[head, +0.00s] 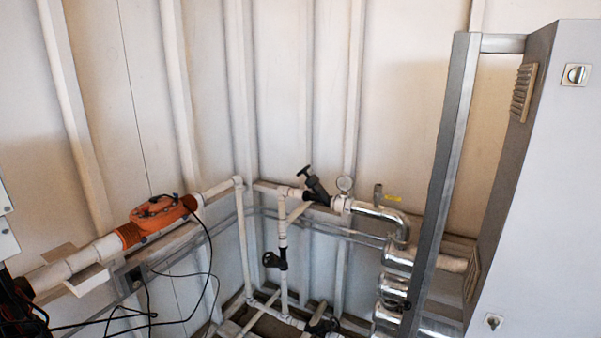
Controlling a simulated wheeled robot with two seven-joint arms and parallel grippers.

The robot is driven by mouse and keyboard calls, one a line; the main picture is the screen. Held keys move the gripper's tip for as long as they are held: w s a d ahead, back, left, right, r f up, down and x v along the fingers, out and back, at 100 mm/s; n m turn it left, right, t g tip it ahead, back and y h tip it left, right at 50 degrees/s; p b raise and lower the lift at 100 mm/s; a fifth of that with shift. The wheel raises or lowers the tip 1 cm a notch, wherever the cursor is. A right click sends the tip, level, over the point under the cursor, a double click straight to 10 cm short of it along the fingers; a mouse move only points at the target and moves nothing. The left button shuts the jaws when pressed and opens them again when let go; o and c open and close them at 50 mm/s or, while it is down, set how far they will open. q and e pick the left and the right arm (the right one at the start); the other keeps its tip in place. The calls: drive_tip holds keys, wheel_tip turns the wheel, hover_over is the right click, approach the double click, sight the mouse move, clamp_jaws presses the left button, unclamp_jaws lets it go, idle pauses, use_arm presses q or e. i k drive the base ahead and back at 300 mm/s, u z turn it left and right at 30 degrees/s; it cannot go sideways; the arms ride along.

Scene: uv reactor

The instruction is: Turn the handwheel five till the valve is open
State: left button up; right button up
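Several black valves with handwheels show on the white pipework. The upper black valve (316,187) sits slanted on the horizontal pipe, with its handwheel (305,171) at the upper left end. A middle black valve (275,260) is on the vertical white pipe, its handwheel facing left. A lower black valve (322,327) is at the bottom edge, partly cut off. I cannot read any number, so I cannot tell which one is handwheel five, nor whether any valve is open. Neither of my grippers is in view.
An orange flow unit (155,217) with black cables sits on the thick white pipe at the left. A grey post (441,180) and large cabinet (545,190) block the right side.

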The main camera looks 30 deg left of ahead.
sight(303, 171)
drive_tip(key=u, duration=0.25)
drive_tip(key=i, duration=1.1)
